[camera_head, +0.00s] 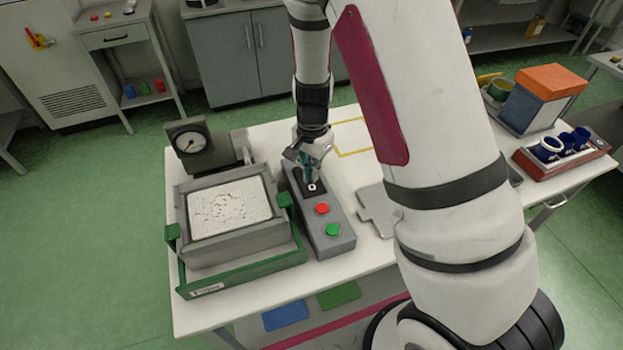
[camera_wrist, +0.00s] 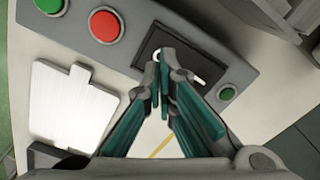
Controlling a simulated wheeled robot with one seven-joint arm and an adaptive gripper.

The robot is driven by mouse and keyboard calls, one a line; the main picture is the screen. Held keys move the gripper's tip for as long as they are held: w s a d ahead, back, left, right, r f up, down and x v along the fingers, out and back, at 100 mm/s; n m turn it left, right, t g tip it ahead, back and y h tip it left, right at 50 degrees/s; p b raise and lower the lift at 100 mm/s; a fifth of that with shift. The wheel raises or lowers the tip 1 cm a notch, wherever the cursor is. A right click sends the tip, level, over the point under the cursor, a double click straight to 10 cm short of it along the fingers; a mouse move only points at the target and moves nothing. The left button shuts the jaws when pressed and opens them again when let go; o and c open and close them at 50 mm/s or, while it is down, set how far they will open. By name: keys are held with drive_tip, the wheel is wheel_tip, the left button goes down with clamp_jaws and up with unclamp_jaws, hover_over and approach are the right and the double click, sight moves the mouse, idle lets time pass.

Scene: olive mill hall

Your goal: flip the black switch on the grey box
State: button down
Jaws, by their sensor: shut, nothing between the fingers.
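The grey box (camera_head: 336,246) stands on the white table, with a red button and a green button on its top. The black switch (camera_head: 318,190) is at the box's far end, on a dark plate with a small white mark. In the wrist view the black switch plate (camera_wrist: 165,38) shows just beyond the fingertips, which cover part of it. My gripper (camera_head: 309,178) is over that end of the box, pointing down. In the wrist view my gripper's (camera_wrist: 164,62) teal-padded fingers are shut and empty. I cannot tell whether they touch the switch.
A tray of pale paste with a green frame (camera_head: 245,265) stands close at the box's left, with a dial gauge (camera_head: 190,143) behind it. A flat grey plate (camera_head: 377,212) lies to the right. A rack of blue cups (camera_head: 562,160) is at the table's far right.

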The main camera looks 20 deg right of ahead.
sight(312, 188)
drive_tip(key=shift+r+p, duration=0.65)
drive_tip(key=shift+r, duration=1.25)
